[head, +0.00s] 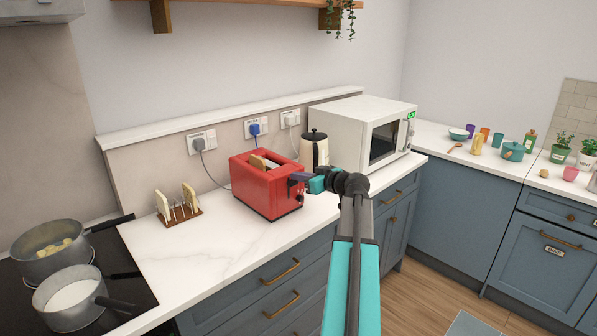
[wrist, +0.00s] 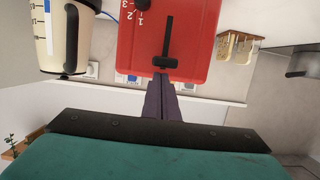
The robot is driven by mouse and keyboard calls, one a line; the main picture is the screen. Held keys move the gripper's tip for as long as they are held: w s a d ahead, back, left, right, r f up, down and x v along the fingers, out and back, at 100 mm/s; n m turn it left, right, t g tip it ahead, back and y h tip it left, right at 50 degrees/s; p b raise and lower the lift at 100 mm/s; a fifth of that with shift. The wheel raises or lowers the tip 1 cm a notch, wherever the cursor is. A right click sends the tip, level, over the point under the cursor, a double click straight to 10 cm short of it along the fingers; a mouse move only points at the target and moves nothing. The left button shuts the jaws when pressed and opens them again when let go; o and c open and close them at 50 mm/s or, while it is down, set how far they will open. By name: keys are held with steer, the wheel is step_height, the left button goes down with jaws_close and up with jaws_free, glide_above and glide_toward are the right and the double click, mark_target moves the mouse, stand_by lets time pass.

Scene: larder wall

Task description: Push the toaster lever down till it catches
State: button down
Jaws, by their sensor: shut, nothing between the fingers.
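The red toaster (head: 262,194) stands on the white counter, with a slice of bread (head: 257,162) showing in its top slot. The wrist view is upside down. There the toaster's end face (wrist: 195,40) shows a dark vertical slot and the black lever (wrist: 165,62) at the slot's upper end. My gripper (wrist: 161,76) is shut and empty, its purple fingertips just above the lever. I cannot tell whether they touch it. In the head view my gripper (head: 299,177) is at the toaster's right end and hides the lever.
A cream kettle (head: 314,152) stands close behind the toaster, with a white microwave (head: 362,133) to its right. A toast rack (head: 182,214) with bread is to the left. Two pots (head: 70,300) sit on the hob. The counter in front of the toaster is clear.

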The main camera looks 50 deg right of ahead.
steer(key=shift+f, duration=0.35)
step_height(320, 180, down, 6)
steer(key=b, duration=0.8)
stand_by(0.5)
steer(key=shift+f, duration=0.1)
stand_by(0.4)
steer(key=shift+r, duration=0.75)
step_height(320, 180, up, 3)
steer(key=shift+s+a+r, duration=0.1)
steer(key=shift+s+r, duration=0.05)
steer(key=b+v, duration=0.1)
steer(key=v, duration=0.8)
steer(key=shift+s+b, duration=0.35)
steer(key=shift+s, duration=0.05)
